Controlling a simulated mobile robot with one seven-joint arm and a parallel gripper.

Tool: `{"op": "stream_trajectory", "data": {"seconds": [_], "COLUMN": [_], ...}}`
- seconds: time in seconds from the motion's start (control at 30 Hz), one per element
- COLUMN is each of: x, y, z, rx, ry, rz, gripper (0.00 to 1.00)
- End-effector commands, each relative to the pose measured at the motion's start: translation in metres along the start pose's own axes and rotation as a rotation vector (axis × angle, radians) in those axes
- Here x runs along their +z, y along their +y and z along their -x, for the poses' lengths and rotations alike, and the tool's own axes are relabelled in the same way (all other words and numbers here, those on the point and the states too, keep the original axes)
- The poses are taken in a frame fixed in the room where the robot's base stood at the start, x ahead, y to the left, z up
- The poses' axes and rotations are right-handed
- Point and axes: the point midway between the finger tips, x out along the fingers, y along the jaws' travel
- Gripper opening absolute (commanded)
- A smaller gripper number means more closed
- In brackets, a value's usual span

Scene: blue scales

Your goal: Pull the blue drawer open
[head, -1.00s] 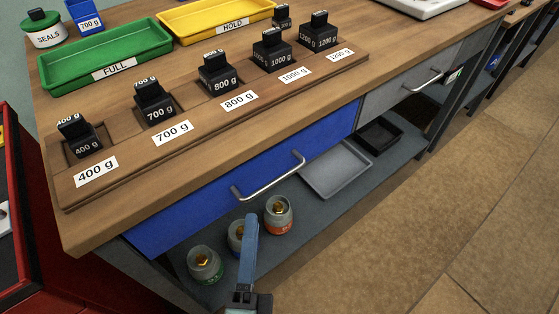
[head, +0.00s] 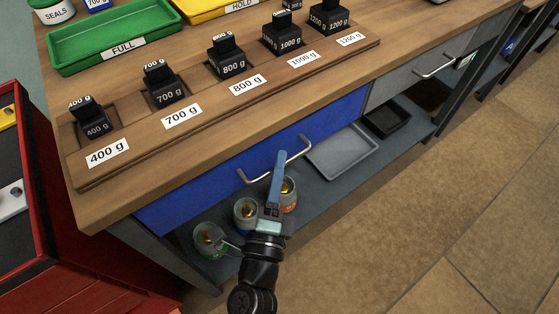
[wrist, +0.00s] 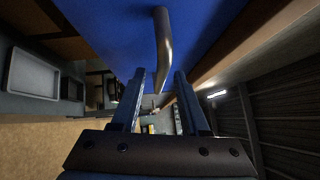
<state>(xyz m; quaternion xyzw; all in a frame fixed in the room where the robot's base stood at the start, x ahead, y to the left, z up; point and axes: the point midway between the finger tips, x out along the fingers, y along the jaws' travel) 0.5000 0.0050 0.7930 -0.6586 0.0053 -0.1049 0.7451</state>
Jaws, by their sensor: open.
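The blue drawer (head: 215,180) is set under the wooden bench top, and its front looks flush with the bench. Its curved metal handle (head: 257,181) runs along the drawer front. My gripper (head: 279,160) reaches up to the handle, with one blue finger overlapping it in the head view. In the wrist view, the blue drawer front (wrist: 110,25) fills the top and the handle (wrist: 163,45) runs down toward the gap between the two fingers of my gripper (wrist: 158,78). The fingers are apart. Whether they touch the handle is unclear.
Below the drawer is a shelf with several small canisters (head: 246,212) and a grey tray (head: 342,153). A grey drawer (head: 390,85) is to the right. A red cabinet (head: 50,260) stands at the left. The floor at the right (head: 450,200) is clear.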

Motion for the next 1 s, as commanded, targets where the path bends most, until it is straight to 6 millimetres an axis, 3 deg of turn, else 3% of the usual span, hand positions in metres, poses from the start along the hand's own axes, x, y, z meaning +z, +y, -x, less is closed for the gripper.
{"op": "stream_trajectory", "data": {"seconds": [0.13,0.43,0.7,1.0], "x": [-0.0005,-0.0003,-0.0002,-0.0002], "y": [-0.0005,0.0001,0.0,0.0001], "z": [-0.0093,-0.0107,-0.0105,-0.0104], "rx": [0.0,0.0,0.0,0.0], "ry": [0.001,0.0,0.0,0.0], "rz": [-0.001,-0.001,0.0,0.0], "gripper": [0.45,0.45,0.0,0.0]}}
